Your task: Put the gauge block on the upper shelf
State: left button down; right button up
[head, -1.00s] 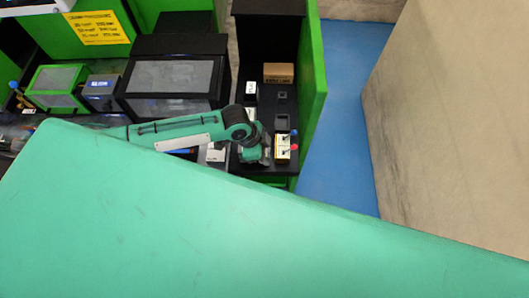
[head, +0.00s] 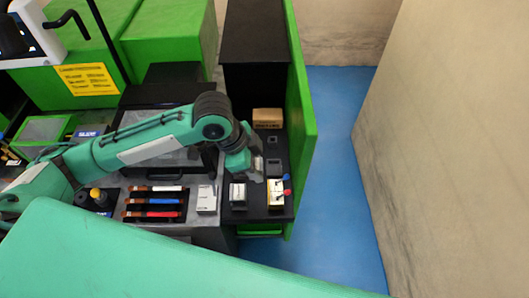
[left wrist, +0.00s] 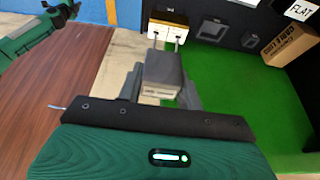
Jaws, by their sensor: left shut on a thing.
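My left gripper (head: 257,169) is above the dark worktop at the right end of the bench. In the left wrist view it (left wrist: 164,84) is shut on a grey metal block, which I take to be the gauge block (left wrist: 162,70). The black shelf unit (head: 254,48) stands behind the worktop; I cannot tell which level is the upper shelf. My right gripper is not seen.
A cream box with two levers (head: 276,193) stands close right of the gripper. A cardboard box (head: 267,118) and a dark socket (head: 272,142) lie behind. A grey labelled block (head: 238,195) stands to the left. A green side panel (head: 301,115) bounds the right.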

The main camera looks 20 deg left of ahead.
pick_arm(q)
jog(key=shift+r, duration=0.25)
jog(key=shift+w+a+n+t, duration=0.1)
jog(key=shift+a+n+t, duration=0.3)
jog(key=shift+n, duration=0.3)
jog(key=w+a+n+t+y, duration=0.2)
jog(key=a+n+y, duration=0.2)
jog(key=a+n, duration=0.4)
jog(key=shift+n+t, duration=0.3)
jog(key=shift+n, duration=2.4)
jog(key=shift+r, duration=0.1)
